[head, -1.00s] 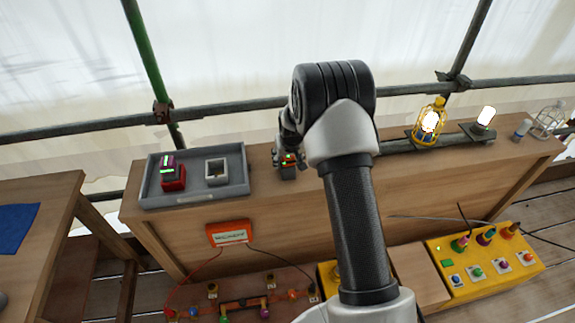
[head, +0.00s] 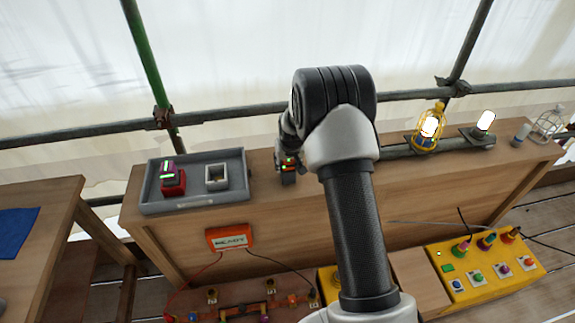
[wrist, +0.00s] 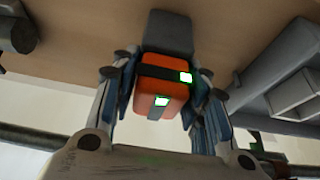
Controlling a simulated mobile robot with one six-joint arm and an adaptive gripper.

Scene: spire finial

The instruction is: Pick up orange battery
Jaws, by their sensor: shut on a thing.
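An orange battery (wrist: 163,85) with dark bands and small lit green-white displays sits between the two fingers of my gripper (wrist: 160,100) in the wrist view. The fingers press on its two sides, and my gripper is shut on it. A grey block (wrist: 168,32) adjoins the battery's far end. I cannot tell whether the two are joined. In the head view, my gripper (head: 287,158) is over the long wooden bench, right of the grey tray. There the battery (head: 289,166) shows only as a small orange-dark patch, mostly hidden, with the grey block below it.
The grey tray (head: 150,206) holds a red dock (head: 172,184) with a magenta-topped battery and an empty grey dock (head: 217,175). Lit lamps (head: 428,128) stand at the bench's right. An orange display box (head: 230,237) hangs on its front. A yellow panel (head: 490,265) sits lower right.

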